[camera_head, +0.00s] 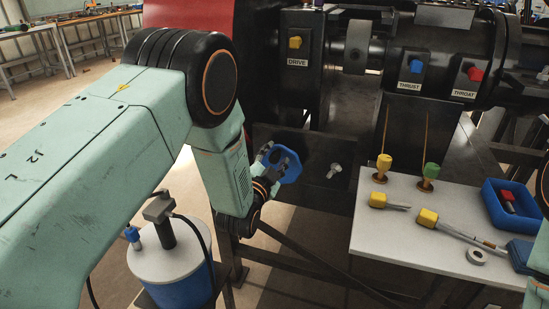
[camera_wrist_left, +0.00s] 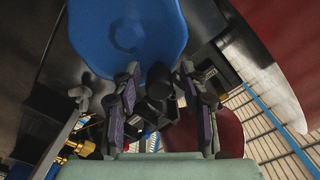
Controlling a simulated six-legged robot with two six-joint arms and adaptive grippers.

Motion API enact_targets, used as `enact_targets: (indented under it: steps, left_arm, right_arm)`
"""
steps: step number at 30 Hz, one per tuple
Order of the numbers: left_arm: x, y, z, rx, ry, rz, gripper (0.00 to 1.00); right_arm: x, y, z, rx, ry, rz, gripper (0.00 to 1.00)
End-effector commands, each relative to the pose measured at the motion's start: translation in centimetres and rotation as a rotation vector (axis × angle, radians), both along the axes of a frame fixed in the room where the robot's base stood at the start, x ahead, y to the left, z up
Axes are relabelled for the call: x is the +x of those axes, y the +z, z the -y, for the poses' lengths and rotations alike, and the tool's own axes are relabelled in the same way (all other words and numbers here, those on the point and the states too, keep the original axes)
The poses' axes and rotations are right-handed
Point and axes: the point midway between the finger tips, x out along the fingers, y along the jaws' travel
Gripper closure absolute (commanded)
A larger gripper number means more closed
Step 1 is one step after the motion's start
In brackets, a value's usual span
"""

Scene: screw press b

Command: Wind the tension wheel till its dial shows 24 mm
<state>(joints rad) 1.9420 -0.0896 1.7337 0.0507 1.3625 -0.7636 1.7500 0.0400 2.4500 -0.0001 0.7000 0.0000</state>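The blue wheel (camera_head: 291,166), which I take for the tension wheel, is on the lower front of the dark press. In the left wrist view the wheel (camera_wrist_left: 125,35) fills the top middle. My left gripper (camera_head: 268,172) is at the wheel's left side in the head view. In the left wrist view its fingers (camera_wrist_left: 158,78) stand apart at the wheel's lower rim, on either side of a dark knob-like part (camera_wrist_left: 160,88). I cannot tell whether they touch that part. No readable dial shows. My right gripper is out of view.
A silver wing-shaped knob (camera_head: 334,170) is right of the wheel. A pale table (camera_head: 400,245) at right holds yellow-handled tools (camera_head: 428,217), a metal ring (camera_head: 477,257) and a blue bin (camera_head: 490,205). A white-topped blue drum (camera_head: 170,262) stands close by my left arm.

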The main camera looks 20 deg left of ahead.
Motion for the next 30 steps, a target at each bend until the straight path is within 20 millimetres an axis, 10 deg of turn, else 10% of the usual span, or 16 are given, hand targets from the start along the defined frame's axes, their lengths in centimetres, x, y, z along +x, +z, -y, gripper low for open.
enact_targets:
  steps: [14,30]
  left_arm:
    - [-0.04,-0.04,0.01,0.000,0.000,0.000,1.00]
    - [-0.06,-0.09,-0.68,-0.124,0.001,-0.007,1.00]
  right_arm:
    - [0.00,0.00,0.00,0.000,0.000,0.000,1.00]
    - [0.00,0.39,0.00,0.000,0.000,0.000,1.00]
